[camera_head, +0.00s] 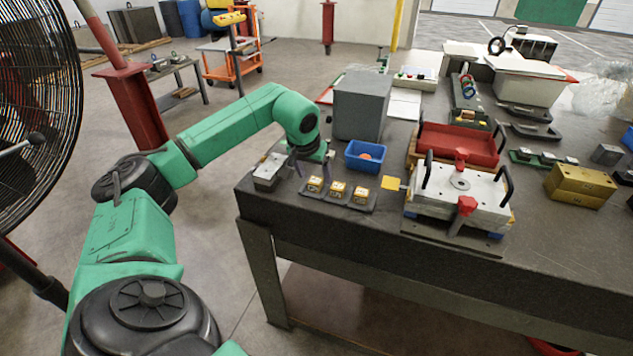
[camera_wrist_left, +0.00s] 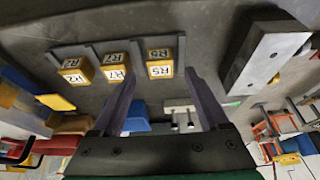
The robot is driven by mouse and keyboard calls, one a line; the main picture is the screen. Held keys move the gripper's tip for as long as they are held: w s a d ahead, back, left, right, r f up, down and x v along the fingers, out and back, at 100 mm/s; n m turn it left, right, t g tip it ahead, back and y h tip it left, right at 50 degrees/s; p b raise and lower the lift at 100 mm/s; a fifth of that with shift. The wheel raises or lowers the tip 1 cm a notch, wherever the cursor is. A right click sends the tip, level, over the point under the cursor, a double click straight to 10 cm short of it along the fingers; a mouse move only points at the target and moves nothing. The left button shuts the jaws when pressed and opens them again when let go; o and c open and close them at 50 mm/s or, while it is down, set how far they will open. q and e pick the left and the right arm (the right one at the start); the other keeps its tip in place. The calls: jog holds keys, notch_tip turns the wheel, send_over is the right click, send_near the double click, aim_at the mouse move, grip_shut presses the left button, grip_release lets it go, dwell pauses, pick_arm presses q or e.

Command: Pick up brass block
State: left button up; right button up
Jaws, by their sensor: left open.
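Several brass-coloured pieces are in view. In the head view the leftmost block (camera_head: 315,184) is closest to my left gripper (camera_head: 311,168). In the left wrist view my left gripper (camera_wrist_left: 161,76) is open and empty, with the R5 block showing between its fingertips. Contact cannot be told. A larger brass block (camera_head: 580,187) lies far right on the table. My right gripper is not in view.
A grey metal block (camera_head: 268,171) lies left of the rack. A blue bin (camera_head: 366,155) and a tall grey box (camera_head: 360,105) stand behind. A mould base (camera_head: 460,190) with black handles and a red tray (camera_head: 457,143) stand to the right. The table's front edge is close.

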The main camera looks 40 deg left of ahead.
pick_arm(q)
jog(key=shift+x, duration=1.1)
jog(key=shift+s, duration=0.1)
grip_shut()
